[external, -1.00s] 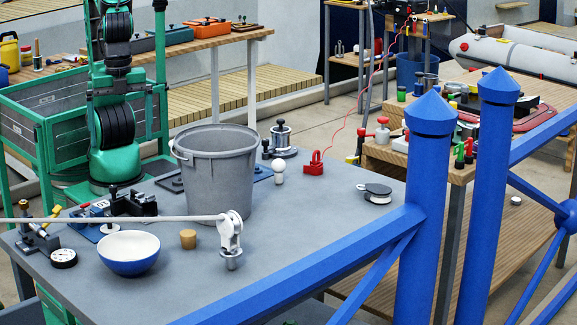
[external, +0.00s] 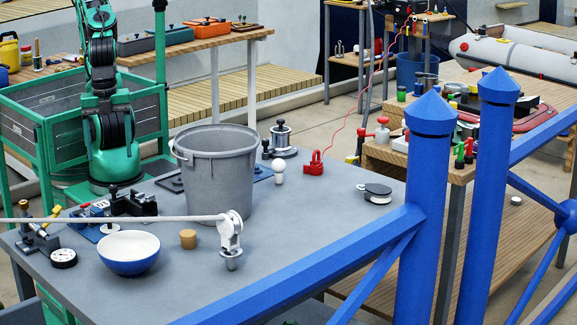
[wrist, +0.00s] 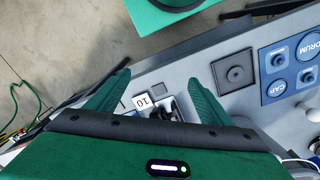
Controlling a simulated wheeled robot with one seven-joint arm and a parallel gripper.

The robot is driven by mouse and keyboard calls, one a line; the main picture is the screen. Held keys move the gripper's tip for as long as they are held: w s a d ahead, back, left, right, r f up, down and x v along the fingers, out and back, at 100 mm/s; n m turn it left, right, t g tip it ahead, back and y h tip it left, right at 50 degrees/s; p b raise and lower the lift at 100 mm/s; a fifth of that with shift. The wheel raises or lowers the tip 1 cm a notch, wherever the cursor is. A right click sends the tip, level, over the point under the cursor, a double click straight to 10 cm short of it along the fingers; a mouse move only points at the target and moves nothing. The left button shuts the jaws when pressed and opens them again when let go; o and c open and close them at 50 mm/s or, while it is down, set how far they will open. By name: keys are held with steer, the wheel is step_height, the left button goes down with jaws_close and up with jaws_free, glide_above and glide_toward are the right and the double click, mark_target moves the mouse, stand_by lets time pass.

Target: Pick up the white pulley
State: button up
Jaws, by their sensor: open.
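A white pulley (external: 230,230) stands on a short metal post near the front edge of the grey table, with a pale line running from it to the left. I cannot make it out in the wrist view. My gripper (wrist: 158,80) shows in the wrist view with its two green fingers spread and nothing held between them. Below the fingers are a white tag marked 10 (wrist: 143,101) and a small dark fitting at the table's edge. The external view cuts off my arm at the top, so the gripper does not show there.
A blue railing (external: 427,215) runs along the front right. The table's middle right is mostly clear.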

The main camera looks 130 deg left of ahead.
steer(key=shift+w+f, duration=0.3)
steer(key=shift+w, duration=0.25)
steer(key=c, duration=0.3)
steer(key=shift+s+r, duration=0.1)
